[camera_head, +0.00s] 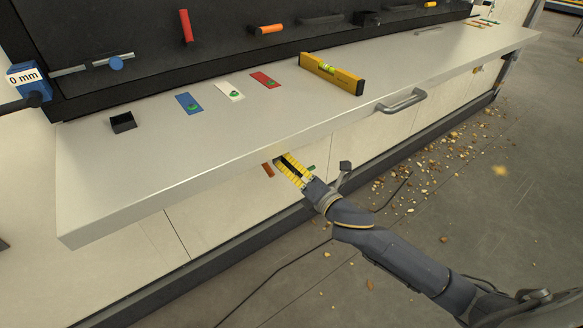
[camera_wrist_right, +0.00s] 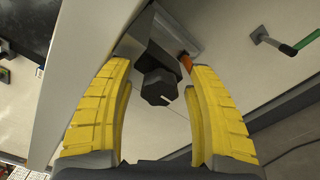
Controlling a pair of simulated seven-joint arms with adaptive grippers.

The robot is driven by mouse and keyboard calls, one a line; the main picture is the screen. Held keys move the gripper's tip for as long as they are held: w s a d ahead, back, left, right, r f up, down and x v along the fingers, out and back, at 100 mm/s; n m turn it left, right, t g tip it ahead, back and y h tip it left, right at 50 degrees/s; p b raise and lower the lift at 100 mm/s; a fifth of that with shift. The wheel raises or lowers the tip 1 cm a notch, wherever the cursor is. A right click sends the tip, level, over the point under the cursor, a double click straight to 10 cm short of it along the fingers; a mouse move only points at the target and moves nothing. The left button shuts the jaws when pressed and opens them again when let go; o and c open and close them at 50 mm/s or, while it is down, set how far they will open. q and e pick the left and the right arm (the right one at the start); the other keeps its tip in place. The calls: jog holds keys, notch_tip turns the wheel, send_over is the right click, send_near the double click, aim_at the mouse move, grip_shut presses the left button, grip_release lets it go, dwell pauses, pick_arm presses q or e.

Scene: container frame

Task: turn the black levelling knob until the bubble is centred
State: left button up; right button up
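The black levelling knob (camera_wrist_right: 158,88) is a dark, faceted knob with a small white mark, hanging under the bench top. It shows in the right wrist view between my right gripper's yellow fingers; I see no clear contact. In the head view the bench top hides it. My right gripper (camera_head: 284,164) is open and reaches under the front edge of the bench; it also shows in the wrist view (camera_wrist_right: 162,72). The yellow spirit level (camera_head: 345,80) lies on the bench top with a green vial (camera_head: 327,69). Its bubble is too small to place. My left gripper is not in view.
The pale bench top (camera_head: 190,150) overhangs my right gripper. A grey handle (camera_head: 401,101) sticks out of its front edge. An orange part (camera_wrist_right: 186,62) lies close behind the knob, and a green-handled lever (camera_wrist_right: 305,40) hangs farther right. Colored plates and a black box (camera_head: 122,122) sit on top.

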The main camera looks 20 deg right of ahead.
grip_shut()
jog(key=shift+m, duration=0.6)
jog(key=m, duration=0.4)
jog(key=shift+m, duration=0.4)
jog(key=m, duration=0.5)
jog(key=shift+f, duration=0.15)
jog(key=m, duration=0.6)
jog(key=shift+m, duration=0.4)
jog(key=m, duration=0.5)
jog(key=shift+a+f, duration=0.1)
jog(key=shift+f, duration=0.15)
